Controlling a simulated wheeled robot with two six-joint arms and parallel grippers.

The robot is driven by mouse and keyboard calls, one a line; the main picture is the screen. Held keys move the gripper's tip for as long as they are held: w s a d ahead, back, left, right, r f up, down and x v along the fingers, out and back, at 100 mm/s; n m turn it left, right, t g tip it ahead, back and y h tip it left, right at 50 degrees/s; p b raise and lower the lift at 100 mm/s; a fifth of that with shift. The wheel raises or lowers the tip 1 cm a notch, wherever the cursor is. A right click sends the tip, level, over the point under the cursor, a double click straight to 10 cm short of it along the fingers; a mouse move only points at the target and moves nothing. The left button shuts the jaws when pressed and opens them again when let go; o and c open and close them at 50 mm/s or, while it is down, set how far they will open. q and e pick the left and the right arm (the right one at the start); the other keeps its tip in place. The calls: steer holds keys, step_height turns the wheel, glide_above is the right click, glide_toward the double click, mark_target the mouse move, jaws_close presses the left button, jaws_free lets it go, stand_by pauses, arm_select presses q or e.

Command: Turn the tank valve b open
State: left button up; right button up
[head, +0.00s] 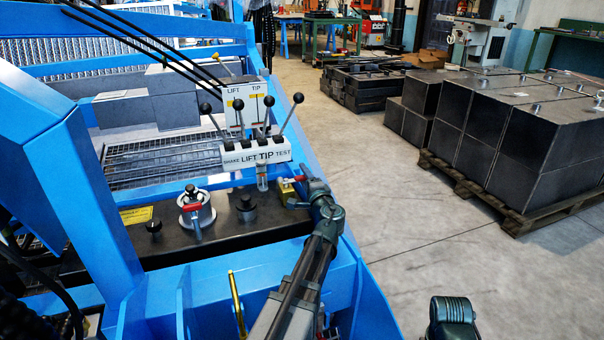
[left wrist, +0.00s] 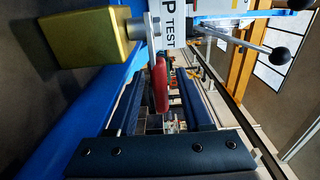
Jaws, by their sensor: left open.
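A valve with a brass-yellow body (head: 296,201) and a red lever (head: 291,180) sits at the right end of the dark tank top, beside the lever block. Its yellow body (left wrist: 90,40) and red lever (left wrist: 160,82) also show in the left wrist view. A second red handle (head: 192,208) is on a round silver fitting further left; I see no letter marking either as b. My left gripper (head: 308,182) is open at the right-hand valve. In the left wrist view, the red lever reaches into the gap between its fingers; contact cannot be told.
A lever block (head: 256,152) marked LIFT TIP TEST, with several black-knobbed levers, stands close behind the valve. A blue frame rail (head: 312,142) runs along the right side. Dark metal boxes on a pallet (head: 520,215) stand on the floor, with clear floor between.

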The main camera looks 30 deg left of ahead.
arm_select(q)
steer(key=shift+x, duration=1.15)
steer(key=shift+c, duration=0.3)
jaws_close()
stand_by(0.4)
